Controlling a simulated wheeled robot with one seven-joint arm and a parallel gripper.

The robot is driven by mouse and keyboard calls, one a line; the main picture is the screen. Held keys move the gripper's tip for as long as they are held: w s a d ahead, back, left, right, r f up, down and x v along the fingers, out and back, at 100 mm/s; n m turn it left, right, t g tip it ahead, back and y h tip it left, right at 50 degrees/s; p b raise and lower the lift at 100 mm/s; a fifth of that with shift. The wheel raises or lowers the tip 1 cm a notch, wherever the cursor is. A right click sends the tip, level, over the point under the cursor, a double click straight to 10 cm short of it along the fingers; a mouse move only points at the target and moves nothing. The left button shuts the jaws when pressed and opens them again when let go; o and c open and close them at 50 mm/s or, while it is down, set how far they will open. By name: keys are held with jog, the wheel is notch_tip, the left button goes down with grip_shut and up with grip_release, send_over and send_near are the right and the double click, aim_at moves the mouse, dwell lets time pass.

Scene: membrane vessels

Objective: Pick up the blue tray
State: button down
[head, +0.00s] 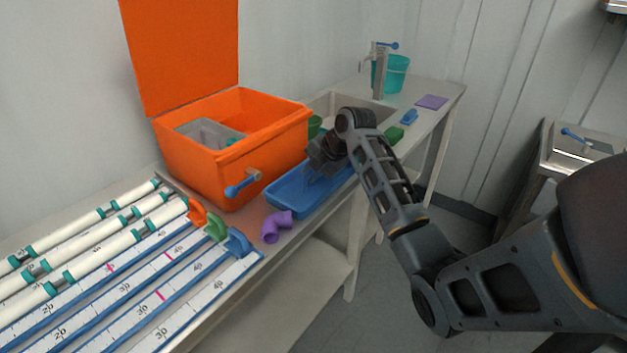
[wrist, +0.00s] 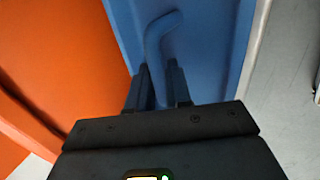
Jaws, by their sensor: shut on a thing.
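The blue tray (head: 305,206) sits on the bench, just right of the orange box; its far part is hidden behind my gripper and arm. My gripper (head: 316,174) points down over the tray. In the wrist view, my gripper (wrist: 158,88) has its two fingers on either side of a bent blue bar that rises within the blue tray (wrist: 207,50). The bar matches the tray's colour and looks like its handle. The fingers are shut on it. The tray looks level, and I cannot tell whether it is clear of the bench.
The open orange box (head: 215,170) stands close left of the tray, with a blue-handled valve (head: 243,184) on its front. A purple elbow piece (head: 275,226) lies near the tray's front end. White tubes and ruled strips fill the front left. A sink (head: 335,103) lies behind.

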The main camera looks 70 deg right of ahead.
jog(key=shift+r, duration=0.15)
jog(key=shift+r, duration=0.65)
notch_tip(320, 180, up, 3)
jog(key=shift+f+b, duration=0.15)
jog(key=shift+b, duration=0.35)
jog(key=s+d+r+b, duration=0.2)
jog(key=s+r, duration=0.4)
jog(key=s, duration=0.5)
jog(key=shift+s+d+r, duration=0.15)
jog(key=shift+d+r, duration=0.25)
jog(key=shift+d, duration=0.25)
